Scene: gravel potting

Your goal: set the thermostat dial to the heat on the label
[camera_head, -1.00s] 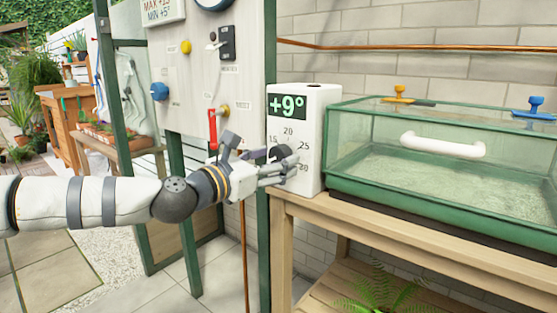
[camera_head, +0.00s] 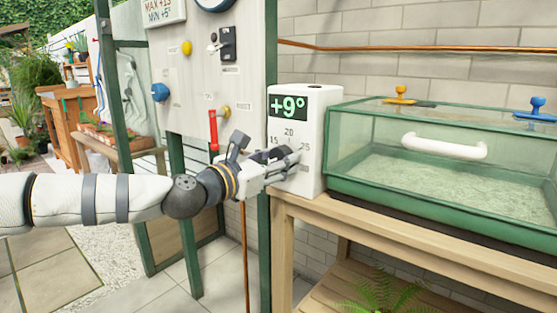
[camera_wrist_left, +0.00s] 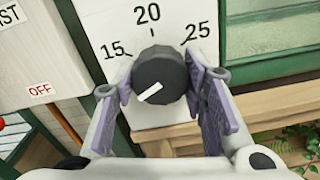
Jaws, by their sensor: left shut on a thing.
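The white thermostat box (camera_head: 309,130) stands on the bench's left end. Its green display (camera_head: 289,107) reads +9°. Its black round dial (camera_wrist_left: 160,72) shows in the left wrist view, below the scale figures 15, 20 and 25. The dial's white mark points to the lower left. My left gripper (camera_head: 283,160) is at the box's front, its fingers (camera_wrist_left: 160,88) on both sides of the dial and shut on it. In the head view the fingers hide most of the dial and the lower scale. My right gripper is not in view.
A glass case (camera_head: 440,150) with a green frame and white handle stands right of the box on the wooden bench (camera_head: 400,230). Left is a panel (camera_head: 195,90) with switches, knobs and a red lever (camera_head: 213,130). A sign (camera_head: 160,12) reads MIN +5°.

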